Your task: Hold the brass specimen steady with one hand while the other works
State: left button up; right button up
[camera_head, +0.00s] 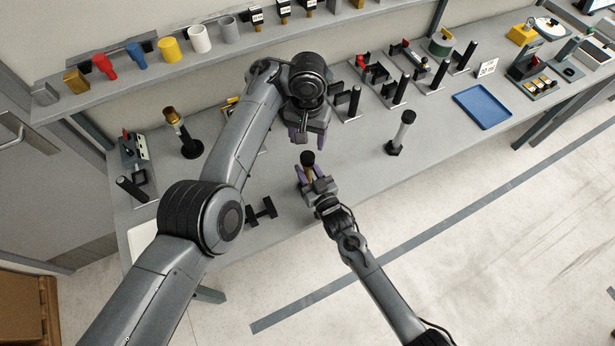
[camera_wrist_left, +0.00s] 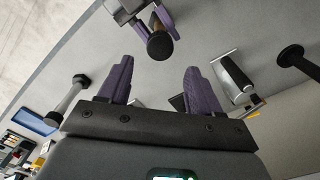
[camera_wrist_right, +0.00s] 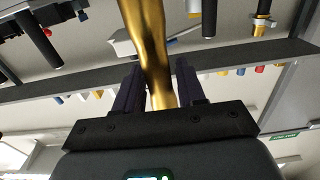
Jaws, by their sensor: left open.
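My right gripper (camera_head: 314,184) is shut on the brass specimen (camera_head: 310,174). The specimen has a round black end, which points up in the head view. In the right wrist view the narrow brass shank (camera_wrist_right: 153,62) lies between the fingers (camera_wrist_right: 157,92). My left gripper (camera_head: 298,135) is open and empty, a short way behind the specimen over the bench. In the left wrist view its purple fingers (camera_wrist_left: 160,85) are spread, and the specimen's black end (camera_wrist_left: 160,46) is beyond them, apart. The specimen's other end is hidden.
Several black-handled fixtures (camera_head: 400,90) line the bench's back. A blue tray (camera_head: 482,106) lies further right.

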grip_shut()
pick_arm(q)
jog(key=shift+w+r, duration=0.1)
